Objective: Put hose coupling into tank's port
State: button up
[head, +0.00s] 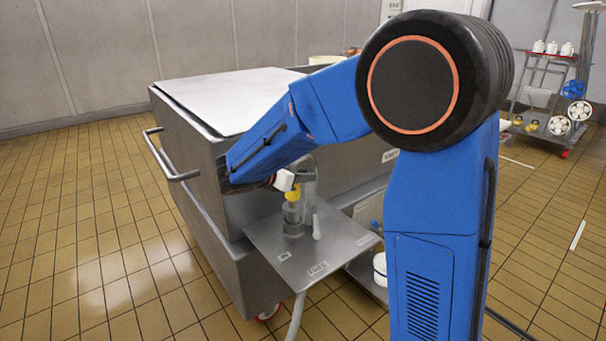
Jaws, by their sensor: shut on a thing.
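My gripper (292,184) is at the end of my blue arm, above a metal side shelf, and partly hidden by the arm's last link. It is shut on the hose coupling, whose yellow part (293,194) shows just below the jaws. Directly under it a grey stepped cylinder (293,217) stands upright on the shelf. I cannot tell whether this cylinder is part of the coupling or a separate fitting. The large steel tank (190,140) with a pale flat top stands behind the shelf. I cannot make out the tank's port.
The shelf (270,240) carries small labels and a short pale upright lever (316,227). A handle rail (165,160) sticks out at the tank's left. A rack (550,85) stands far right. The tiled floor at left is clear.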

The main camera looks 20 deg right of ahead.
jog(key=shift+f, duration=2.15)
dwell(0.9)
jog(key=o, duration=1.3)
jog(key=shift+c, duration=0.2)
